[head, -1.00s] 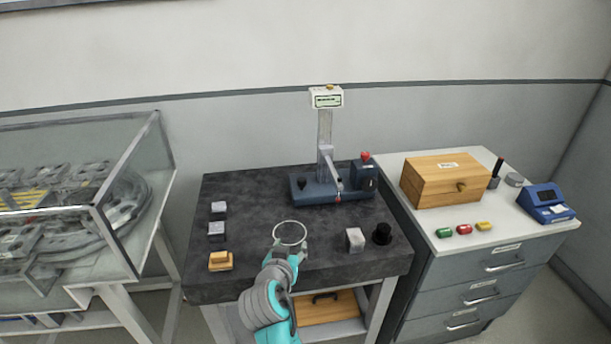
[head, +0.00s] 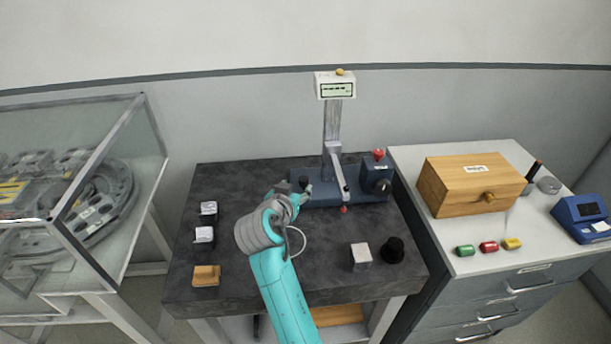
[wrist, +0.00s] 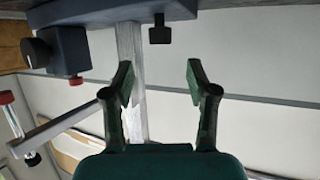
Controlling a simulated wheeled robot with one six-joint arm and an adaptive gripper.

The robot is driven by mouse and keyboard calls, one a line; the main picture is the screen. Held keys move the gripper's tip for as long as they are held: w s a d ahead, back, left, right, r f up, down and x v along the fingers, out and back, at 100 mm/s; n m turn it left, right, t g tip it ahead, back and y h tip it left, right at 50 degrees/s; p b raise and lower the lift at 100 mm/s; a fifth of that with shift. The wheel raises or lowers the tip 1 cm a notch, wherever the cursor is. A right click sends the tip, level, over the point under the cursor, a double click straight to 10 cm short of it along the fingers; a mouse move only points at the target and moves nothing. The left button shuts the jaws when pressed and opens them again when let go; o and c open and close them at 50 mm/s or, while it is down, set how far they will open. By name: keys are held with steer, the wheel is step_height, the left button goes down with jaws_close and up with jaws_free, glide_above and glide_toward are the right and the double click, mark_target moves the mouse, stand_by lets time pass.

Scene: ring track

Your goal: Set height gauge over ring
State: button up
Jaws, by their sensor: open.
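The height gauge (head: 333,135) stands at the back of the dark stone table, with a blue base, grey column, side arm with a red-tipped probe and a display on top. The thin metal ring (head: 301,240) lies on the tabletop in front of it, partly hidden by my arm. My gripper (head: 295,188) is open and empty at the left end of the gauge base, by a small black knob (head: 304,181). In the wrist view, the open fingers (wrist: 160,82) point toward this knob (wrist: 160,29), with the gauge column (wrist: 130,60) behind the left finger.
Grey blocks (head: 204,234) and a wooden-topped block (head: 206,275) sit along the table's left side. A light block (head: 361,256) and a black knobbed piece (head: 394,250) stand front right. A glass case (head: 120,150) is left; a drawer cabinet with a wooden box (head: 470,185) is right.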

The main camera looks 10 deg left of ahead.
mark_target(303, 179)
steer(key=x, duration=0.9)
steer(key=shift+s, duration=0.1)
jaws_close()
